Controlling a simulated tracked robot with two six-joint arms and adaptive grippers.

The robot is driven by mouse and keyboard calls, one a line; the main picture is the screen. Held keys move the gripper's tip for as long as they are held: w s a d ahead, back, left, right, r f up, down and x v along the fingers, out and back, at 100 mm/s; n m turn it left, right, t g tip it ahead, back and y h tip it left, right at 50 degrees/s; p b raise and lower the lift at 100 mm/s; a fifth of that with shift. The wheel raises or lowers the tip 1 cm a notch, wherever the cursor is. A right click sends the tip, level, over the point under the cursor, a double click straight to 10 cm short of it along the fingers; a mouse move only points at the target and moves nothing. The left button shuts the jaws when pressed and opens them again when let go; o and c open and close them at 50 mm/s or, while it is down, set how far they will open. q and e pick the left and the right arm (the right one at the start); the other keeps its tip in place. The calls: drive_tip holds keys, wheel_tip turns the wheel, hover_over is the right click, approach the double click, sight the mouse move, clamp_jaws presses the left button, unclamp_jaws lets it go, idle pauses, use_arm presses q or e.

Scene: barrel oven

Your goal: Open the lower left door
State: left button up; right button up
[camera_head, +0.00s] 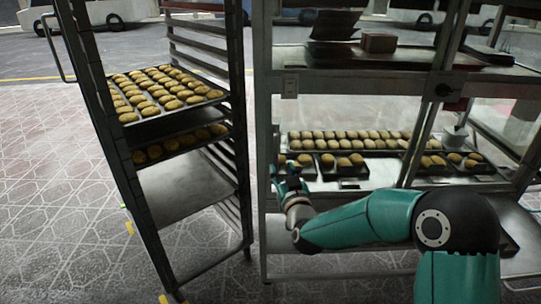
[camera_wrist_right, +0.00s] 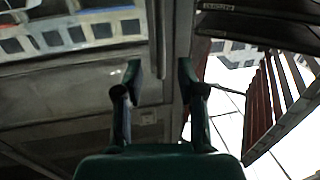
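The metal cabinet (camera_head: 262,120) stands at the centre and right of the head view. Its lower left section has a pale, glass-like front (camera_head: 385,178), with trays of buns visible there. I cannot tell clearly whether this door is shut. My right gripper (camera_head: 288,172) is at the left edge of that section. In the right wrist view, my right gripper (camera_wrist_right: 160,75) has its two fingers apart, with a narrow vertical metal bar (camera_wrist_right: 165,40) beyond and between them. Contact with the bar cannot be made out. My left gripper is not in view.
A tall metal rack (camera_head: 243,150) holding trays of buns (camera_head: 165,92) stands to the left, close to the cabinet. A narrow gap of floor separates them. The cabinet's upper shelf (camera_head: 360,82) holds dark items. Patterned paving (camera_head: 60,200) is clear at the left.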

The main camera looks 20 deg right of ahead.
sight(276, 156)
drive_tip(key=w, duration=0.8)
drive_tip(key=shift+w+d, duration=0.2)
drive_tip(key=shift+d, duration=0.15)
clamp_jaws()
